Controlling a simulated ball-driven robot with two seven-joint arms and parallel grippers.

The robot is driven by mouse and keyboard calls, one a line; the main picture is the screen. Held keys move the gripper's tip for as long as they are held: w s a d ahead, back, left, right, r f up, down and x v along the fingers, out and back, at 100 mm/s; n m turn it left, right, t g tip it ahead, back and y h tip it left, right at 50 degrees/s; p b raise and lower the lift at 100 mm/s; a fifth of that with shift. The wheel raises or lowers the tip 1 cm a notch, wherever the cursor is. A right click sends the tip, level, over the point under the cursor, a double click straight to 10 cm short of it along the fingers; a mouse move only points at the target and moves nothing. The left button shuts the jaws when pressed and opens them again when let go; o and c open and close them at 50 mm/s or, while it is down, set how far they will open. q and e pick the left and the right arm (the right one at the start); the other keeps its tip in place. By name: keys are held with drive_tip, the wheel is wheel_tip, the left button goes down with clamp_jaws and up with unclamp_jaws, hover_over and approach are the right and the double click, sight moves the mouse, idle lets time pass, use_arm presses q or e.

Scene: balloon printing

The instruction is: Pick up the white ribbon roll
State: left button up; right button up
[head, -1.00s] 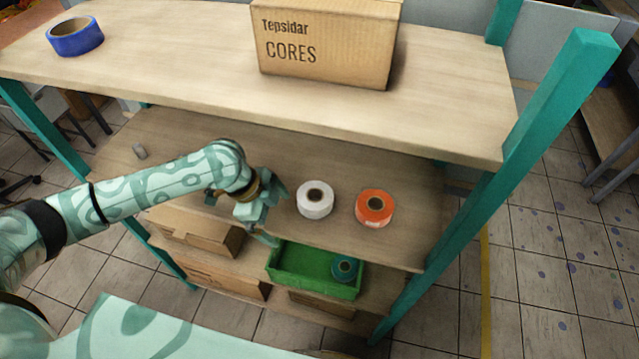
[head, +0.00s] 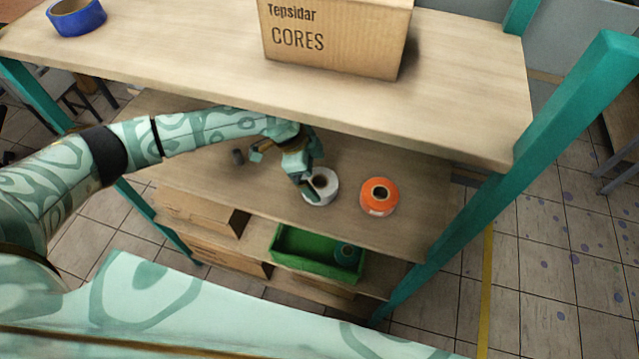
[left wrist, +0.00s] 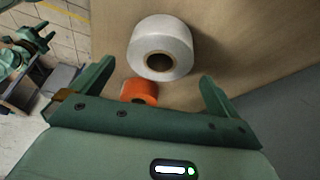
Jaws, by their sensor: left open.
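The white ribbon roll (head: 325,190) stands on the middle shelf with its round hole facing up. In the left wrist view the white roll (left wrist: 162,47) lies ahead, between the lines of the two fingers. My left gripper (head: 316,177) is open at the roll. One finger covers part of the roll's left side in the head view. I cannot tell whether a finger touches the roll. My right gripper is not in view.
An orange roll (head: 379,197) stands just right of the white one. The upper shelf (head: 455,110) overhangs my left arm and holds a cardboard box (head: 335,38) and a blue roll (head: 76,17). Below is a green tray (head: 290,245) with a teal roll (head: 347,254).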

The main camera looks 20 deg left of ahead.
sight(322, 182)
use_arm(q)
drive_tip(key=x, duration=0.4)
drive_tip(key=shift+d+f+b, duration=0.1)
drive_tip(key=shift+f+b, duration=0.1)
drive_tip(key=shift+b, duration=0.1)
drive_tip(key=c, duration=1.1)
drive_tip(key=shift+o, duration=0.2)
drive_tip(key=shift+r, duration=0.1)
